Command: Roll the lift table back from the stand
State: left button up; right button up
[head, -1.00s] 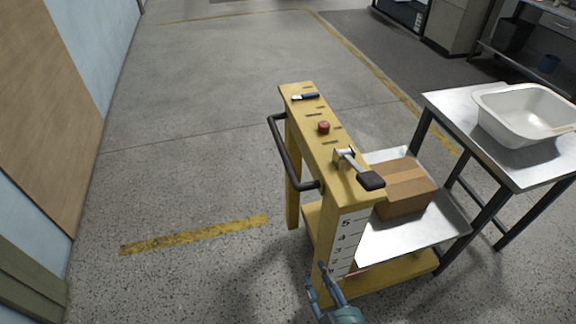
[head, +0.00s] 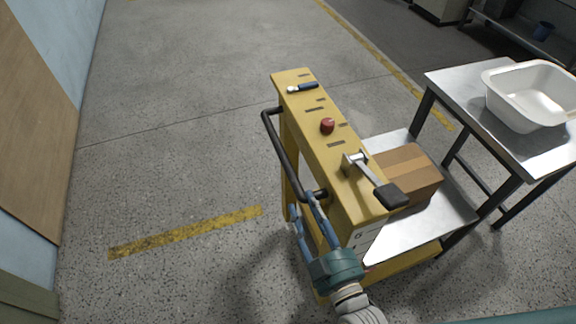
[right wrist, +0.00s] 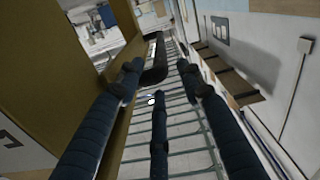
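The yellow lift table (head: 308,115) stands in the middle of the head view, with a black push handle (head: 281,155) on its left side. Its low metal platform (head: 440,222) carries a cardboard box (head: 408,172). The platform's right edge is close beside the legs of the steel stand (head: 455,82); I cannot tell whether they touch. A white tub shell (head: 530,97) sits on the stand. My right gripper (head: 302,202) is open at the near end of the handle. The right wrist view shows the dark handle (right wrist: 156,62) ahead between the spread fingers. My left gripper is out of view.
Open concrete floor (head: 190,120) lies to the left, with a yellow floor stripe (head: 185,233). A wall and wooden panel (head: 35,120) bound the far left.

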aim_at(290, 173)
jog(key=x, duration=0.4)
jog(key=shift+w+a+r+p, duration=0.15)
jog(key=shift+w+r+p, duration=0.05)
jog(key=shift+w+p, duration=0.2)
jog(key=x, duration=0.6)
jog(key=shift+w+f+p, duration=0.2)
jog(key=shift+f+p, duration=0.05)
jog(key=shift+p, duration=0.15)
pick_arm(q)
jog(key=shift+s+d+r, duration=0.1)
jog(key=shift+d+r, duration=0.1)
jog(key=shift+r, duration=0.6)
pick_arm(e)
grip_shut()
